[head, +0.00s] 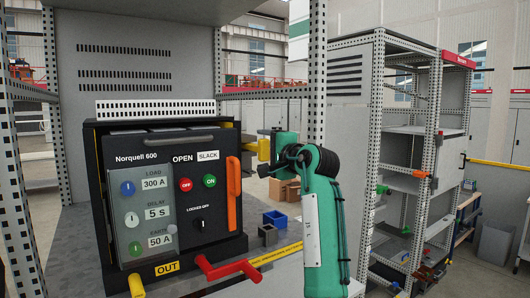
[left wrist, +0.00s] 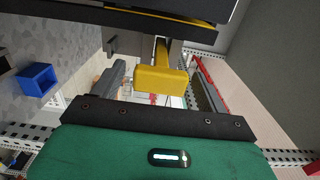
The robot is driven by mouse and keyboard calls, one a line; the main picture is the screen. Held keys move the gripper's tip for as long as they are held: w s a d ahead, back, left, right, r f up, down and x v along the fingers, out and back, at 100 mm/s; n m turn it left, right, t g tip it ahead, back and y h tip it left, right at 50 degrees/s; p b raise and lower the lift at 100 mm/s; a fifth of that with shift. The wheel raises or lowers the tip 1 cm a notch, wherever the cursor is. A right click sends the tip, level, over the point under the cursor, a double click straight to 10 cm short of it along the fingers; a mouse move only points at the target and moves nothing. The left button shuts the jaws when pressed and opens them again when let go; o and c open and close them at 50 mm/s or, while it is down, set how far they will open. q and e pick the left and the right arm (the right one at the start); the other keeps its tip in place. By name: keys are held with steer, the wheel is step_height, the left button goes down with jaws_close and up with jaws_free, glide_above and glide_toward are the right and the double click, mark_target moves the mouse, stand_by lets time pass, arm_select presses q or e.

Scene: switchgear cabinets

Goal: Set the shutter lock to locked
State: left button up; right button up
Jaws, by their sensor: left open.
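The black Norquell 600 breaker unit (head: 170,145) stands on a grey shelf in the head view. A yellow block-shaped handle (head: 264,150) sticks out beyond its right side. No label marks it as the shutter lock, and I cannot read its setting. In the left wrist view the yellow handle (left wrist: 162,79) is on a yellow bar, between the dark fingers of my left gripper (left wrist: 160,85). The gripper is open around it; contact is unclear. In the head view my left gripper (head: 272,153) is partly hidden by its green wrist. My right gripper is out of view.
A blue bin (head: 275,219) stands on the shelf. A perforated post (head: 317,75) rises close behind my arm.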

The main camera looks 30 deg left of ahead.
arm_select(q)
steer(key=shift+s+d+f+b, duration=0.15)
steer(key=shift+d+f+b, duration=0.05)
steer(key=shift+d+b, duration=0.15)
steer(key=b+v, duration=0.6)
steer(key=v, duration=0.7)
steer(key=shift+r, duration=0.15)
